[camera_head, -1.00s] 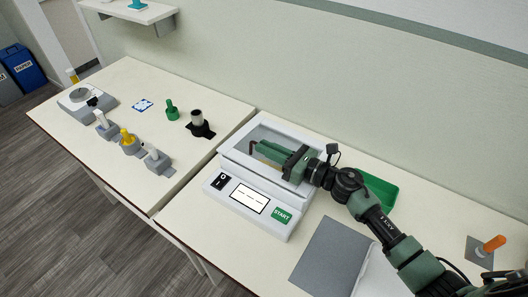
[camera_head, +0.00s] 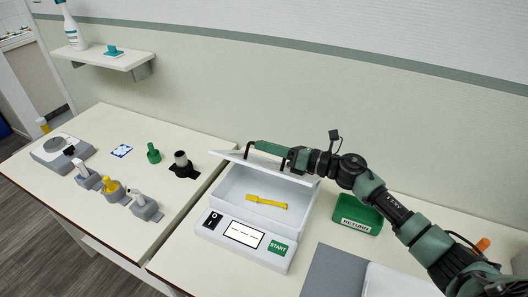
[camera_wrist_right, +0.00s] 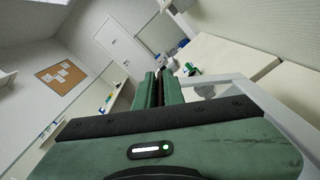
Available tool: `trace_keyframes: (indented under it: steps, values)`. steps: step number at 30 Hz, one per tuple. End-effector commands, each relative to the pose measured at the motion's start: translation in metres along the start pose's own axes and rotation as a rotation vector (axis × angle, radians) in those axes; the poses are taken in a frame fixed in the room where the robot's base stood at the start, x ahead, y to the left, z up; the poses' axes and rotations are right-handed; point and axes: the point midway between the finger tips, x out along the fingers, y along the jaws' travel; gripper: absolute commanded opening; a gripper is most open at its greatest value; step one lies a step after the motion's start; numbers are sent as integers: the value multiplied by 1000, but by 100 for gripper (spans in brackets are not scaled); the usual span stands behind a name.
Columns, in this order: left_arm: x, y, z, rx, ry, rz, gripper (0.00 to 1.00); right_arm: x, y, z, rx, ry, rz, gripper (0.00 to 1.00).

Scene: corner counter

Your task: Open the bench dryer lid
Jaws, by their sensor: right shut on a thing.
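The bench dryer (camera_head: 240,240) is a white box on the counter with a control panel and a green START button. Its lid (camera_head: 232,157) is raised, tilted up at the back and seen almost edge-on. The open chamber shows a yellow object (camera_head: 266,201) lying inside. My right gripper (camera_head: 262,149) is at the lid's raised edge, shut on what appears to be the dark lid handle (camera_head: 248,148); its fingers partly hide it. In the right wrist view the green fingers (camera_wrist_right: 160,88) are close together, with the pale lid frame (camera_wrist_right: 238,88) beside them. My left gripper is not in view.
A green RETURN tray (camera_head: 357,215) stands right of the dryer under my right arm. A grey mat (camera_head: 333,272) lies in front. Several bottles and tools stand on the left counter, with a green one (camera_head: 153,153) near the wall. A shelf (camera_head: 105,57) hangs above.

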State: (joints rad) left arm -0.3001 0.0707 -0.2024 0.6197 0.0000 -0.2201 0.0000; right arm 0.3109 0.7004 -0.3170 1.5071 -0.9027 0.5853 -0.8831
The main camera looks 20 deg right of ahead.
Motion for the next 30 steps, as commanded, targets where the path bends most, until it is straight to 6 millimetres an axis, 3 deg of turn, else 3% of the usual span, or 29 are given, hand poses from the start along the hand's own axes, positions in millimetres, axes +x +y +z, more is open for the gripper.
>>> trace_keyframes:
  steps: [12,15,25,30]
  values:
    - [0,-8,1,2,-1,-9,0,0,-1,2,8,0,0,0]
    - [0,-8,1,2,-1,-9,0,0,-1,2,7,0,0,31]
    - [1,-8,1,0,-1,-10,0,-2,-1,1,8,1,-1,31]
    - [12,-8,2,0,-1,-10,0,-21,-4,-3,6,2,-4,31]
